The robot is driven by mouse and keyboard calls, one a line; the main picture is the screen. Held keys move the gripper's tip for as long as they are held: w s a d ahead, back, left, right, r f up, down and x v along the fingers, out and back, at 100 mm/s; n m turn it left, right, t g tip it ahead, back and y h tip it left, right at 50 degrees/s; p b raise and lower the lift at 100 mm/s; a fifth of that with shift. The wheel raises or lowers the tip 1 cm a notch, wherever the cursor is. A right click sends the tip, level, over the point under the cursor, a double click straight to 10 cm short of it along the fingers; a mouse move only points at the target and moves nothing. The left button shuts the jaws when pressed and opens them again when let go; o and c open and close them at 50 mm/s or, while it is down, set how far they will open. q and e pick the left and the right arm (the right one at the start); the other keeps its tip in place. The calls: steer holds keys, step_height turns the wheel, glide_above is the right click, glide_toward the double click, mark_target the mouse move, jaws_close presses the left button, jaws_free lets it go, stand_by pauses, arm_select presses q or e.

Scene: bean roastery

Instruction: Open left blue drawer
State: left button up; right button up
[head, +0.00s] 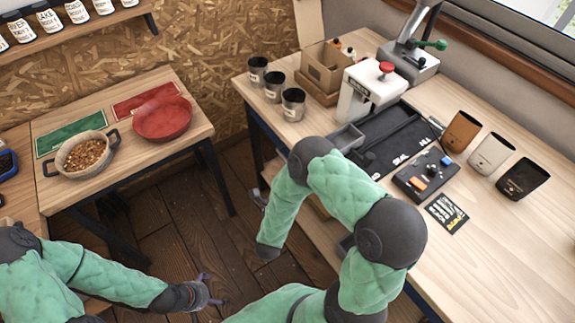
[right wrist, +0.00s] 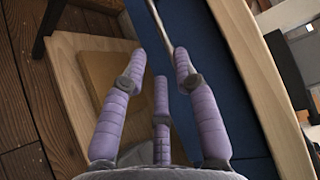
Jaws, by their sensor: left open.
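In the right wrist view a dark blue drawer front (right wrist: 222,95) runs beneath the wooden table edge. A thin metal bar handle (right wrist: 159,22) crosses it at the top of the picture. My right gripper (right wrist: 160,66) has its purple fingers spread, with the near end of the handle close to the gap between the fingertips. I cannot tell whether they touch it. In the head view my right arm hides most of the drawer side, and the right gripper does not show clearly. My left gripper (head: 210,291) is open and empty, low over the floor at the lower left.
The right-hand table (head: 485,235) bears a white press (head: 362,98), a black tray (head: 395,135) and several cups and pouches. A low wooden shelf (right wrist: 70,75) lies under the drawer. A smaller table (head: 185,133) with a red bowl (head: 162,118) stands left. Open floor lies between.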

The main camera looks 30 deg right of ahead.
steer(key=b+x, duration=0.2)
steer(key=x, duration=0.8)
steer(key=shift+w+d+f+b, duration=0.1)
steer(key=shift+f+b, duration=0.05)
steer(key=shift+b, duration=0.2)
jaws_close()
